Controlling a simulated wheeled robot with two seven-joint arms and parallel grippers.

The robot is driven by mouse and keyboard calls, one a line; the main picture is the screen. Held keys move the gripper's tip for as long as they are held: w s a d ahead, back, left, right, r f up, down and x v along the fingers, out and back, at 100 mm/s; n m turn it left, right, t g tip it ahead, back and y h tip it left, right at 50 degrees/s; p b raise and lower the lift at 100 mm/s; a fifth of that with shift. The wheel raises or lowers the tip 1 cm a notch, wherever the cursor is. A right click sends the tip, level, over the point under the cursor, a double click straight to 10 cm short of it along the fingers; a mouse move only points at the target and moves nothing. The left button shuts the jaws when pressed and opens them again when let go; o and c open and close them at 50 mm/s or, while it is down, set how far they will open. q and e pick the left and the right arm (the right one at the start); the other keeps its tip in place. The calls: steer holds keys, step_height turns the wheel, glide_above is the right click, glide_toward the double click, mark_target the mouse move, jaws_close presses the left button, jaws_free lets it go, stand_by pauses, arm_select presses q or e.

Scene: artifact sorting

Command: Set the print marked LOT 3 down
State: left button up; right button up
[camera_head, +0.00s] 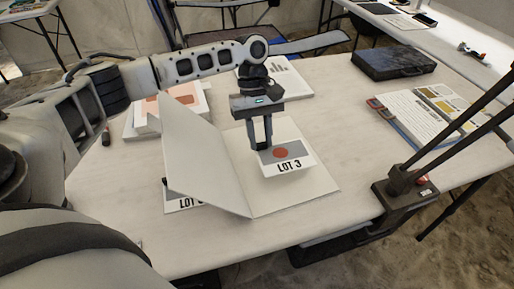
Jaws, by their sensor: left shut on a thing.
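The print marked LOT 3 (291,166) is a white card with a grey picture and a red disc. My left gripper (262,146) points down and is shut on the print's far left edge. The print is over the right leaf of an open cream folder (298,199); I cannot tell whether it touches the leaf. The folder's left leaf (200,150) stands up at a slant. A second print (182,203) with LOT lettering lies partly hidden under that leaf. My right gripper is out of view.
A stack of prints (296,82) lies behind my gripper, and more sheets (190,98) lie behind the raised leaf. A dark case (393,62) and a chart board (412,118) are at right. A black clamped stand (404,196) is at the table's right front edge.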

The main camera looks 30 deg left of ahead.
arm_select(q)
steer(key=shift+w+a+f, duration=0.15)
steer(key=shift+a+f, duration=0.2)
steer(key=shift+f, duration=0.1)
steer(key=f, duration=0.3)
steer(key=shift+w+a+f+b, duration=0.1)
steer(key=shift+a+f+b, duration=0.2)
steer(key=shift+f, duration=0.1)
steer(key=o, duration=1)
steer(key=shift+f, duration=0.1)
steer(key=shift+c, duration=0.2)
steer(key=v, duration=1.2)
steer(key=shift+p, duration=0.4)
steer(key=shift+r, duration=0.2)
